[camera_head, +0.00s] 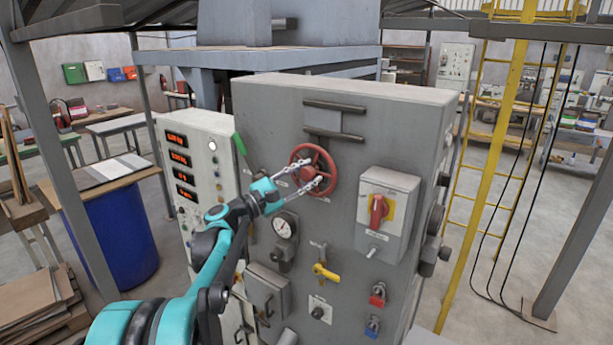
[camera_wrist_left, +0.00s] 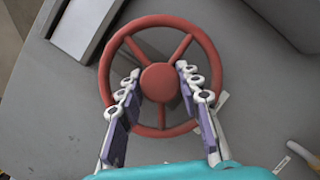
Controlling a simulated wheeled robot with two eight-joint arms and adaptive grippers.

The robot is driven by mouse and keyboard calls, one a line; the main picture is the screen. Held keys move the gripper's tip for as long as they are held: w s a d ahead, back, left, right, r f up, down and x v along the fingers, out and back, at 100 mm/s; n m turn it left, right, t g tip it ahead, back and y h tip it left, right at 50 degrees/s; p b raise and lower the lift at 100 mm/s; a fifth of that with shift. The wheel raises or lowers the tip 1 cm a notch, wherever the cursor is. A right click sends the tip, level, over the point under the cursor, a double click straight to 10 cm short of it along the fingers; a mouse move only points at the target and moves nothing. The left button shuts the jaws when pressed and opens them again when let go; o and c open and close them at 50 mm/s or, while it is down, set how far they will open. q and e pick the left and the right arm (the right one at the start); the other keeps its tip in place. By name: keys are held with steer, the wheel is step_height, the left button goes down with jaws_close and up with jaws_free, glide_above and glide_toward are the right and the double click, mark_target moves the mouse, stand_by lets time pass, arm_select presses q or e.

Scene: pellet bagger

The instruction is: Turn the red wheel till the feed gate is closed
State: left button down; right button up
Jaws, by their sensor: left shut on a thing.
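The red wheel (camera_head: 333,167), with a round hub and several spokes, is mounted on the upper front of the grey machine cabinet (camera_head: 270,125). My left gripper (camera_head: 312,170) reaches it from the left. In the left wrist view the red wheel (camera_wrist_left: 160,82) fills the middle, and the two fingers of the left gripper (camera_wrist_left: 158,84) lie on either side of its hub, inside the rim. The gripper is shut on the wheel. I cannot identify the feed gate or see whether it is open. My right gripper is out of view.
Right of the wheel, a grey switch box (camera_head: 400,190) with a red handle sticks out. Below are a pressure gauge (camera_head: 283,229) and a yellow lever (camera_head: 325,271). A panel with red displays (camera_head: 200,165) stands at left. A yellow ladder (camera_head: 505,130) stands at right.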

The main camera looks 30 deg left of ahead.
arm_select(q)
steer(key=shift+f, duration=0.1)
steer(key=c, duration=1)
jaws_free()
steer(key=v, duration=1.2)
steer(key=shift+a, duration=0.1)
